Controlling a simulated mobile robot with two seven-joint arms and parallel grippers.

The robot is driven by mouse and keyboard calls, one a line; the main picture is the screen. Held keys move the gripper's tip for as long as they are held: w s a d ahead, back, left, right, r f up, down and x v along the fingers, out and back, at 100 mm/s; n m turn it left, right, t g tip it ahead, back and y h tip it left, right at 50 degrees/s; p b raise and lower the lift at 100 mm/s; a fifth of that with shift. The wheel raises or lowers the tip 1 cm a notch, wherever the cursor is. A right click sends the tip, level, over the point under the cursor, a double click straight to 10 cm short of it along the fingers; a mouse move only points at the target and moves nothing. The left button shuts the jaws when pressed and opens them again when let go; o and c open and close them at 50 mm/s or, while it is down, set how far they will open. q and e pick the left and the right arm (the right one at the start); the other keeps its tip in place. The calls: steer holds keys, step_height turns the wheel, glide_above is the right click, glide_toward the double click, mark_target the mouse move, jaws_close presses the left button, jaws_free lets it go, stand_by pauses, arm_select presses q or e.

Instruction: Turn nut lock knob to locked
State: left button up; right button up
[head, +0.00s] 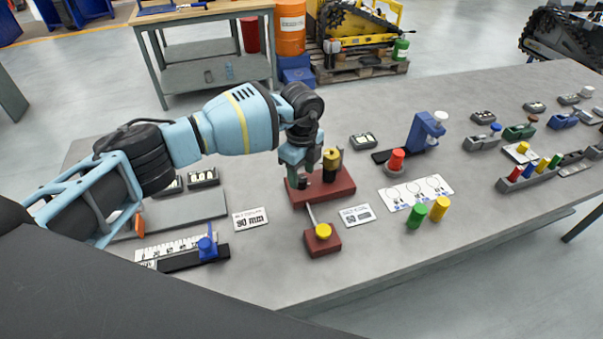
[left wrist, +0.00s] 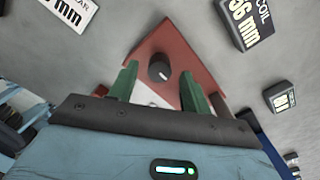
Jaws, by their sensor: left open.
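The black round knob (left wrist: 160,67), with a short white mark on its rim, sits on a red base in the left wrist view. The red base (head: 340,190) stands on the table in the head view, with a yellow-topped black post (head: 331,158) on it. My left gripper (head: 302,172) is over the left part of the base, pointing down. Its green fingers (left wrist: 160,88) are open, one on each side below the knob in the wrist picture; I see no contact. The knob is mostly hidden by the gripper in the head view. My right gripper is not in view.
A smaller red block (head: 322,243) with a yellow knob and lever stands in front. Printed cards lie left (head: 250,220) and right (head: 357,215). A blue-handled slide gauge (head: 207,248) lies front left. Green (head: 417,215) and yellow (head: 439,208) cylinders stand to the right.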

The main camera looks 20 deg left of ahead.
mark_target(301, 178)
arm_select(q)
step_height(301, 178, up, 7)
steer(key=shift+f, duration=0.1)
steer(key=shift+f, duration=0.1)
stand_by(0.6)
